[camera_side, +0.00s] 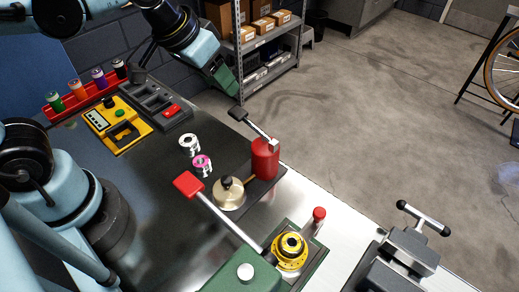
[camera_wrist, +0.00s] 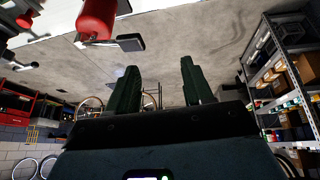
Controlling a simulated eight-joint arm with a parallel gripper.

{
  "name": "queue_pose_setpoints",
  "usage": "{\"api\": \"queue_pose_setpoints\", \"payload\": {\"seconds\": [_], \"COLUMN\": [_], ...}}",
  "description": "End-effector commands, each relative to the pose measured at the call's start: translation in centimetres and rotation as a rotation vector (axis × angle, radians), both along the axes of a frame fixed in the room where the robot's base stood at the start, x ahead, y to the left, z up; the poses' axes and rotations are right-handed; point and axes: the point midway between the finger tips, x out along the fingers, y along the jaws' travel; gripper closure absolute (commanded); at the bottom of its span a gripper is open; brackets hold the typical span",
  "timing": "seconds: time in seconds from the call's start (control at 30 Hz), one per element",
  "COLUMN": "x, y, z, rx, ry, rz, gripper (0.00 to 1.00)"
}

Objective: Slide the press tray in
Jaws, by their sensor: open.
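In the side view a green press-like fixture stands at the bottom, with a green body (camera_side: 243,272) and a flat green bed (camera_side: 316,232). A yellow ring part with a black centre (camera_side: 290,250) sits on the bed. I cannot tell which part is the press tray, or how far it is in or out. A long lever with a red grip (camera_side: 188,185) reaches out from the fixture. My gripper (camera_side: 222,82) is raised at the upper middle, well away from the fixture. The wrist view shows its two green fingers (camera_wrist: 160,88) apart with nothing between them.
A red cylinder (camera_side: 265,158) with a black-padded arm (camera_side: 238,114) stands at the bench edge, below my gripper. A clamp (camera_side: 408,255) stands right; shelves (camera_side: 265,45) stand behind.

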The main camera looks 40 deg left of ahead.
Motion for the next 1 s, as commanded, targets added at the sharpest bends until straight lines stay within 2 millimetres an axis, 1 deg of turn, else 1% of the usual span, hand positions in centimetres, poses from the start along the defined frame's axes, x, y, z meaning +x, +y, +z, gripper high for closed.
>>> {"api": "queue_pose_setpoints", "payload": {"seconds": [0.03, 0.13, 0.27, 0.3, 0.37, 0.4, 0.5, 0.6, 0.7, 0.8, 0.93, 1.0], "x": [0.7, 1.3, 1.6, 1.6, 1.3, 1.1, 0.2, -0.8, -1.6, -2.1, -2.2, -2.2], "y": [-2.1, -5.8, -10.9, -12.5, -15.0, -16.6, -20.3, -23.2, -25.0, -25.9, -26.1, -26.1], "z": [0.5, 1.0, 1.3, 1.2, 1.1, 0.9, 0.4, -0.2, -0.6, -0.9, -1.6, -2.2], "rx": [-0.008, -0.016, -0.008, -0.002, 0.011, 0.023, 0.054, 0.085, 0.108, 0.120, 0.124, 0.123], "ry": [0.037, 0.115, 0.214, 0.244, 0.287, 0.314, 0.372, 0.414, 0.441, 0.454, 0.458, 0.458], "rz": [-0.025, -0.048, -0.075, -0.083, -0.092, -0.098, -0.110, -0.116, -0.118, -0.117, -0.115, -0.116], "gripper": [0.49, 0.49, 0.49, 0.49, 0.49, 0.49, 0.49, 0.49, 0.49, 0.49, 0.49, 0.49]}}
